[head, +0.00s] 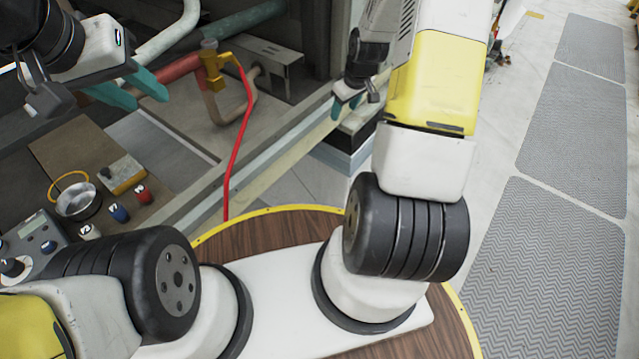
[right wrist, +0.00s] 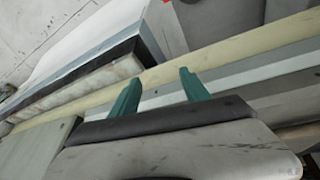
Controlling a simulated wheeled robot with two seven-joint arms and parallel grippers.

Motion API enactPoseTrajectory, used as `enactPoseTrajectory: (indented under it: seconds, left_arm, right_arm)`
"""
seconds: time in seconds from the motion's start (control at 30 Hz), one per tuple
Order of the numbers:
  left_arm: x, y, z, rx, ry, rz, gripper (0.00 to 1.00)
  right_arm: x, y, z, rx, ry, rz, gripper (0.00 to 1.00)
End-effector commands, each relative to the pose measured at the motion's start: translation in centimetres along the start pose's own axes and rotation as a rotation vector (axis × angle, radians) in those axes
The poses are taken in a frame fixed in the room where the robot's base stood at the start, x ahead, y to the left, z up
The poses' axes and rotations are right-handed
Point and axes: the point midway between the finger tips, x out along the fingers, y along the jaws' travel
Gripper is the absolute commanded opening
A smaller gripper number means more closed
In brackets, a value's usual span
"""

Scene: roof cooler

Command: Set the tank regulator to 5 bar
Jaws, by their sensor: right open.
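No part is clearly readable as the tank regulator. A grey box (head: 30,246) with a small display and dark knobs sits at the left edge in the head view; its reading is too small to tell. A brass fitting with a yellow part (head: 211,66) sits on the pipes, with a red hose (head: 239,150) running down from it. My left gripper (head: 150,102) is at the upper left, left of the fitting, its teal fingers apart and empty. My right gripper (head: 347,98) is right of the fitting; the right wrist view shows its fingers (right wrist: 158,80) open and empty.
A pale beam (head: 285,150) crosses below my right gripper. Grey floor mats (head: 550,270) lie clear at right.

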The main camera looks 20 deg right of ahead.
Motion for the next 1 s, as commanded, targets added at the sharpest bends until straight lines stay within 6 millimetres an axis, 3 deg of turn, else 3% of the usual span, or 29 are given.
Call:
enactPoseTrajectory:
  seconds: [0.03, 0.27, 0.37, 0.5, 0.6, 0.73, 0.87, 1.0]
  left_arm:
    - [0.0, 0.0, 0.0, 0.0, 0.0, 0.0, 0.36]
    - [0.0, 0.0, 0.0, 0.0, 0.0, 0.0, 0.36]
    - [0.0, 0.0, 0.0, 0.0, 0.0, 0.0, 0.36]
    - [0.0, 0.0, 0.0, 0.0, 0.0, 0.0, 0.36]
    - [0.0, 0.0, 0.0, 0.0, 0.0, 0.0, 0.36]
    - [0.0, 0.0, 0.0, 0.0, 0.0, 0.0, 0.36]
    - [0.0, 0.0, 0.0, 0.0, 0.0, 0.0, 0.36]
    - [0.0, 0.0, 0.0, 0.0, 0.0, 0.0, 0.36]
  right_arm:
    - [3.5, 0.2, 1.6, -0.012, -0.017, -0.017, 0.55]
    - [17.2, -0.7, 8.6, -0.097, -0.025, -0.072, 0.55]
    - [22.7, -2.4, 12.4, -0.127, -0.019, -0.1, 0.55]
    - [29.6, -6.3, 18.1, -0.158, -0.001, -0.137, 0.55]
    - [33.4, -9.6, 21.6, -0.174, 0.017, -0.158, 0.55]
    - [36.6, -13.5, 25.1, -0.185, 0.038, -0.176, 0.55]
    - [38.3, -15.9, 26.9, -0.193, 0.052, -0.184, 0.55]
    - [39.3, -16.9, 27.6, -0.196, 0.058, -0.185, 0.55]
